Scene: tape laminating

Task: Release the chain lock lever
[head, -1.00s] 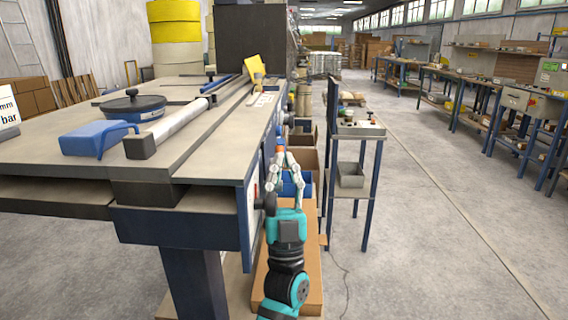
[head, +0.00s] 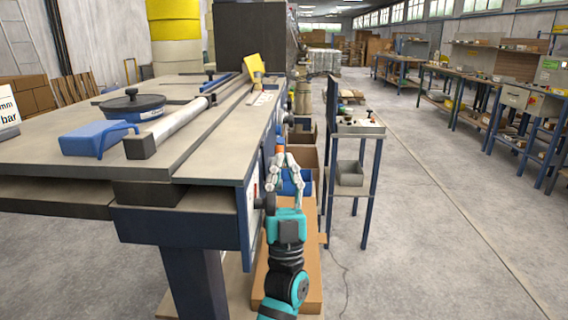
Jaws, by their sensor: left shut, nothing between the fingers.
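My left gripper (head: 284,160) is at the right side of the workbench (head: 215,146), below its top surface. Its fingers point away from me and are shut, with nothing seen between them. A dark round knob (head: 267,203) sticks out of the bench's side panel, just left of the gripper's base. I cannot tell which of these is the chain lock lever. My right gripper is not in view.
Cardboard boxes and a blue bin (head: 303,177) stand beyond the gripper. A small blue stand (head: 357,130) is close on the right. The floor aisle further right is clear.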

